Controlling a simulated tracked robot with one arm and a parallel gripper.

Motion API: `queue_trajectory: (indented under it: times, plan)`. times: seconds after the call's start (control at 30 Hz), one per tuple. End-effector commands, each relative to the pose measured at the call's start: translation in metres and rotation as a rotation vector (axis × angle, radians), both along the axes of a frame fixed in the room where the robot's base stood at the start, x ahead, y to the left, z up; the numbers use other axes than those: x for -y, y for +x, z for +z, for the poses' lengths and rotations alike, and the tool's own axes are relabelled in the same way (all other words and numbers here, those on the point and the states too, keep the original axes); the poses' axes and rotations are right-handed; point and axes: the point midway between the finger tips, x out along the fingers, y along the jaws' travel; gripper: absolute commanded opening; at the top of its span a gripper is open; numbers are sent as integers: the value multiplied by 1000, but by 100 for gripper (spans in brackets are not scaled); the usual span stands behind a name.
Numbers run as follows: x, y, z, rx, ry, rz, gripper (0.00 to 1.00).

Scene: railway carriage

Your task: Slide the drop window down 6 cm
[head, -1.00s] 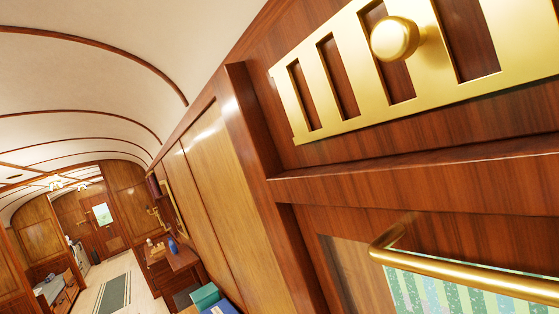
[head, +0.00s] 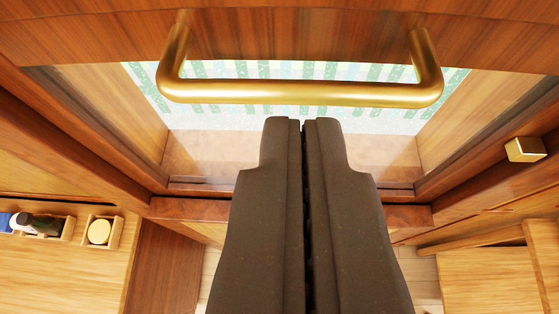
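The drop window's wooden top rail (head: 290,40) crosses the top of the head view, with glass below it and pale green and white stripes showing through. A brass bar handle (head: 300,93) is fixed to the rail at both ends and runs across the window. My gripper (head: 303,122) reaches up from the bottom of the view, its two dark fingers side by side with only a thin slit between them. It is shut and holds nothing. In the picture the fingertips lie just below the middle of the bar; I cannot tell whether they touch it.
A small brass block (head: 525,149) sits on the frame to the right of the window. At lower left, a wooden surface (head: 60,275) carries wooden holders with a dark bottle and a round yellowish item. Another light wooden surface (head: 490,280) is at lower right.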

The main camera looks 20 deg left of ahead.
Motion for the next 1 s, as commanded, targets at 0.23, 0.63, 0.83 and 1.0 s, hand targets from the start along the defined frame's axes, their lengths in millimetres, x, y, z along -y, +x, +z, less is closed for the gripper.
queue_trajectory:
  times: [0.23, 0.63, 0.83, 1.0]
  plan:
    - [-4, 20, -6, -2, 0, -1, 0]
    - [-12, 52, -16, -2, -1, -1, 0]
    - [-13, 66, -26, -1, 0, -4, 0]
    - [-15, 72, -32, -1, 0, -4, 0]
